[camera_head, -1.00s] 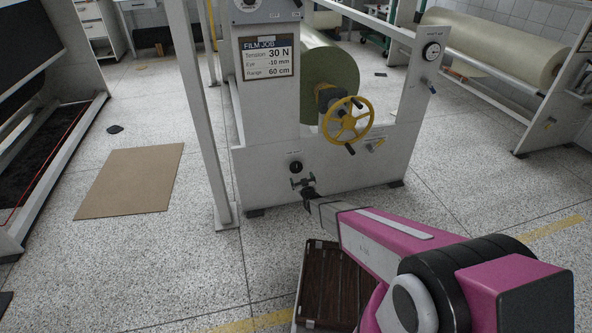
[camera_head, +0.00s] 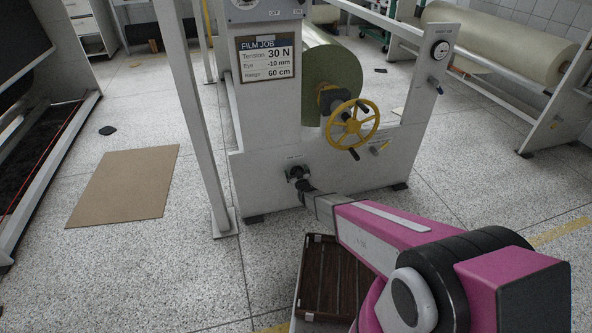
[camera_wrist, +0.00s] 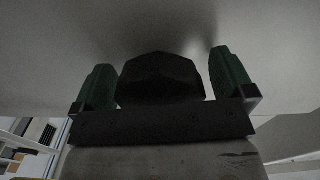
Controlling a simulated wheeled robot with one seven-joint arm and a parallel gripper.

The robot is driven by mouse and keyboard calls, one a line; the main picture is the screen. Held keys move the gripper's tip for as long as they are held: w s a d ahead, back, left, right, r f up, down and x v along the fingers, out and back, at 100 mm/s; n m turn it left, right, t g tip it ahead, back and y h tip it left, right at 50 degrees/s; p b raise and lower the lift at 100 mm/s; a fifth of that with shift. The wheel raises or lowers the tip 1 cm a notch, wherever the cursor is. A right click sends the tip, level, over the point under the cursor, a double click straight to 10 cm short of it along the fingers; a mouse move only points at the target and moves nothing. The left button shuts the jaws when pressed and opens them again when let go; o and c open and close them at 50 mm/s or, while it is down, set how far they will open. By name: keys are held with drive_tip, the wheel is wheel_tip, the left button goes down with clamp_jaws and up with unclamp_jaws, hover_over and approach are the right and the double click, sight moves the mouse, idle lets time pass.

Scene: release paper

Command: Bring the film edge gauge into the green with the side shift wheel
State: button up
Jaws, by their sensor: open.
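A yellow spoked handwheel (camera_head: 352,126) with dark grips sits on the front of a white roll stand, before the film roll's end; its small label is unreadable. A black knob on the low front panel, mostly hidden in the head view, shows in the wrist view as a dark rounded block (camera_wrist: 160,80). My gripper (camera_head: 299,177) is at this knob; its green-padded fingers (camera_wrist: 162,72) are open, one on each side, with narrow gaps. I cannot tell which is the film edge gauge.
A job sign (camera_head: 268,58) reads tension 30 N, eye -10 mm, range 60 cm. A brown crate (camera_head: 325,258) stands under my arm. A cardboard sheet (camera_head: 125,186) lies on the left floor. Another roll stand (camera_head: 541,128) is at right.

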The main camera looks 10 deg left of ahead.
drive_tip(key=c, duration=0.9)
drive_tip(key=shift+n, duration=0.3)
drive_tip(key=n, duration=0.4)
drive_tip(key=shift+d, duration=0.1)
drive_tip(key=n, duration=0.5)
drive_tip(key=shift+r+n, duration=0.1)
drive_tip(key=shift+n, duration=0.3)
drive_tip(key=n, duration=0.5)
drive_tip(key=shift+n, duration=0.3)
drive_tip(key=n, duration=0.5)
drive_tip(key=shift+r, duration=0.1)
drive_tip(key=shift+n, duration=0.4)
